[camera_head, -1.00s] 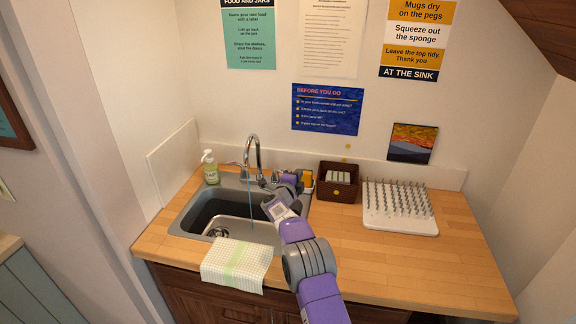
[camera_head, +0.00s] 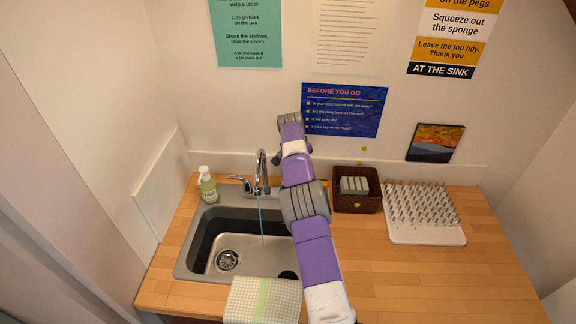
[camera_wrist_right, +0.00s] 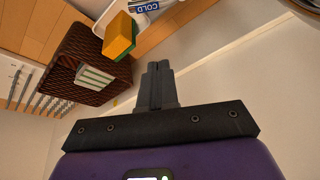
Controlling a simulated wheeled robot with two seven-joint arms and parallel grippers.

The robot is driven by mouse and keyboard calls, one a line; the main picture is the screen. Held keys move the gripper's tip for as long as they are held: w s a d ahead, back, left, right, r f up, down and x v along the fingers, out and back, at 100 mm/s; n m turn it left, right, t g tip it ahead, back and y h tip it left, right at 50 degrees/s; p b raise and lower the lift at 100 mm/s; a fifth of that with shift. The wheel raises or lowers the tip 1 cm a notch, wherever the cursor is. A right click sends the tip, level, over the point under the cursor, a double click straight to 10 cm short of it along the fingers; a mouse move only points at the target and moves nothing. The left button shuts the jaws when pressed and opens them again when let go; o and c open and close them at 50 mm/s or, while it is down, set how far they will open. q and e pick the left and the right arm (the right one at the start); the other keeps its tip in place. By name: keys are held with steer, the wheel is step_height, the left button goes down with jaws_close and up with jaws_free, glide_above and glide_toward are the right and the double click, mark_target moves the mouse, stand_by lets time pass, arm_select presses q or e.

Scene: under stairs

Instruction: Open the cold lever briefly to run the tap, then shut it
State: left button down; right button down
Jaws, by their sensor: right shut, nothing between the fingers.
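The chrome tap (camera_head: 262,168) stands at the back of the sink (camera_head: 205,240) in the head view. A thin blue stream of water (camera_head: 261,222) runs from its spout into the basin. A lever (camera_head: 240,182) shows left of the tap. The cold lever is not clearly visible; my right arm covers that side. A blue COLD label (camera_wrist_right: 145,7) shows at the top of the wrist view. My right gripper (camera_wrist_right: 157,66) is shut and empty, apart from the label, with the bare wall behind it. My left gripper is not in view.
A brown basket (camera_head: 343,203) stands right of my arm, with a spiked white drying rack (camera_head: 425,232) beyond it. A yellow-green sponge (camera_wrist_right: 118,38) is near the label. A soap bottle (camera_head: 207,186) stands left; a cloth (camera_head: 262,300) hangs at the front. The right counter is clear.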

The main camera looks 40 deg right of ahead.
steer(key=shift+g, duration=0.3)
steer(key=shift+s+p+x, duration=0.25)
steer(key=shift+p+x, duration=0.05)
steer(key=shift+x, duration=1.2)
steer(key=shift+s+p+x, duration=0.3)
steer(key=shift+x, duration=1.25)
steer(key=shift+s+p+x, duration=0.25)
steer(key=shift+p+x, duration=0.05)
steer(key=shift+x, duration=1.2)
steer(key=shift+s+a+f, duration=0.2)
steer(key=shift+s+a, duration=0.05)
steer(key=shift+a, duration=0.45)
steer(key=shift+s+a+f, duration=0.15)
steer(key=shift+s+a, duration=0.15)
steer(key=shift+a, duration=0.35)
